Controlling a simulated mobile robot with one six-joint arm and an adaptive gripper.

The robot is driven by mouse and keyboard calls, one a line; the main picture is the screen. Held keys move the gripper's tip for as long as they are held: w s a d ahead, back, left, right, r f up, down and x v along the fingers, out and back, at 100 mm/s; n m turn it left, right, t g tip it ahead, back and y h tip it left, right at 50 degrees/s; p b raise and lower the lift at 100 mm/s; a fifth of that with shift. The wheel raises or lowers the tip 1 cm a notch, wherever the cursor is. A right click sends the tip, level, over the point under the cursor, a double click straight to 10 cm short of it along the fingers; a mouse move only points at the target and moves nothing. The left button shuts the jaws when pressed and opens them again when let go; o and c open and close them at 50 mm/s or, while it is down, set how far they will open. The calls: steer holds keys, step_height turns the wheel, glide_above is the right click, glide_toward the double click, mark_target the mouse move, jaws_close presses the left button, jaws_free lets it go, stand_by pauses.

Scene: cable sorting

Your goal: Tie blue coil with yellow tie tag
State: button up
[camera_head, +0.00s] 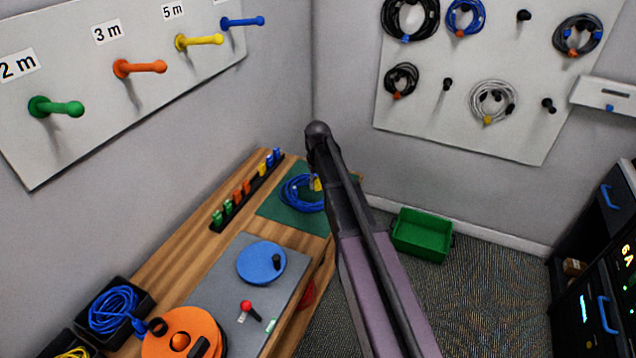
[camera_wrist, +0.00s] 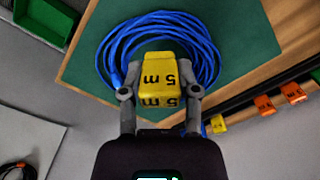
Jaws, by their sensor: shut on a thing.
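The blue coil (camera_head: 300,193) lies on the green mat (camera_head: 272,210) at the far end of the wooden bench. The blue coil also shows in the wrist view (camera_wrist: 208,62), lying as a loose ring. My gripper (camera_wrist: 160,92) is shut on the yellow tie tag (camera_wrist: 160,72), marked "5 m". The tag is at the near edge of the coil and covers part of it. I cannot tell whether the tag touches or wraps the cable. In the head view the yellow tag (camera_head: 317,184) shows beside my arm, at the coil's right side.
A rack (camera_head: 240,197) of green, orange, yellow and blue tags stands beside the mat. A grey plate with a blue disc (camera_head: 261,263) and an orange reel (camera_head: 184,334) is nearer. A green bin (camera_head: 422,234) is on the floor. Coils hang on the back wall board (camera_head: 440,120).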

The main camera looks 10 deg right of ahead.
mark_target(318, 202)
steer(key=shift+f+b, duration=2.25)
steer(key=shift+f, duration=0.2)
steer(key=shift+f+b, duration=0.7)
stand_by(1.7)
steer(key=o, duration=0.8)
steer(key=shift+r, duration=0.15)
